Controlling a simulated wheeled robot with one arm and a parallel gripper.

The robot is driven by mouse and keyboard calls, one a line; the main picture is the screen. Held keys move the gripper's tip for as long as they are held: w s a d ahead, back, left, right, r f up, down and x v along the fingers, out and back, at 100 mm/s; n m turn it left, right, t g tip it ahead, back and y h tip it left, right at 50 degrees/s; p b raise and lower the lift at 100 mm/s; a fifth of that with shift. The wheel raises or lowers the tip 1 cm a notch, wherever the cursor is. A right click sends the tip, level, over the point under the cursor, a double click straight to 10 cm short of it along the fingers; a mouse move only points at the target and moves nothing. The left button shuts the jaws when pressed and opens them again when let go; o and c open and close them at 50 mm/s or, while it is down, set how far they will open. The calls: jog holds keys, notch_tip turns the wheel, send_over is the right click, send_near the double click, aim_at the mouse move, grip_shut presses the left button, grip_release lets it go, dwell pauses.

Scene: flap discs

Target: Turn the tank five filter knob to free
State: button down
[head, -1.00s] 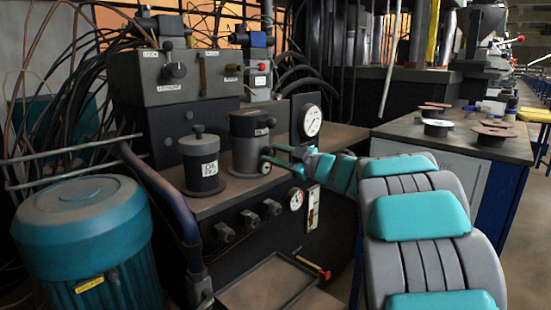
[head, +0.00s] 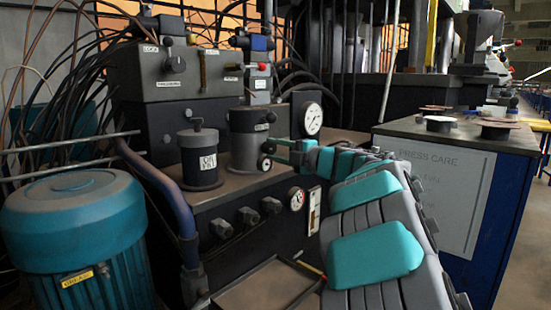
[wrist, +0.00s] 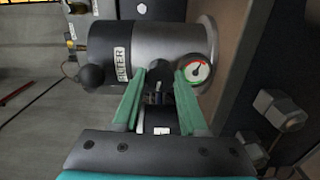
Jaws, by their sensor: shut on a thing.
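The filter housing (head: 243,148) is a grey cylinder with a dark upper part, standing on the press unit's deck. In the wrist view the housing (wrist: 150,43) lies sideways, with a white FILTER label (wrist: 122,64). A small dark knob (wrist: 157,70) is on its side, between a black ball (wrist: 92,77) and a round gauge (wrist: 195,69) with red and green marks. My gripper (wrist: 160,76) is shut on the dark knob, one green finger on each side. In the head view my gripper (head: 272,150) reaches the housing from the right. The fingers partly hide the knob; its pointer is unreadable.
A dark canister (head: 199,160) with a crank stands left of the housing. A white gauge (head: 312,118) is behind it on the right. Several valve knobs (head: 249,216) line the front. A blue motor (head: 72,215) stands left and a workbench (head: 420,128) right.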

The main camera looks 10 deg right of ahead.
jog(key=shift+f+n+b, duration=0.1)
jog(key=shift+n+b, duration=0.65)
jog(key=shift+n, duration=0.35)
jog(key=shift+c, duration=2.2)
grip_release()
jog(key=shift+s, duration=0.1)
jog(key=v, duration=0.7)
jog(key=shift+s+d, duration=0.2)
jog(key=shift+s, duration=0.05)
jog(key=shift+p, duration=0.3)
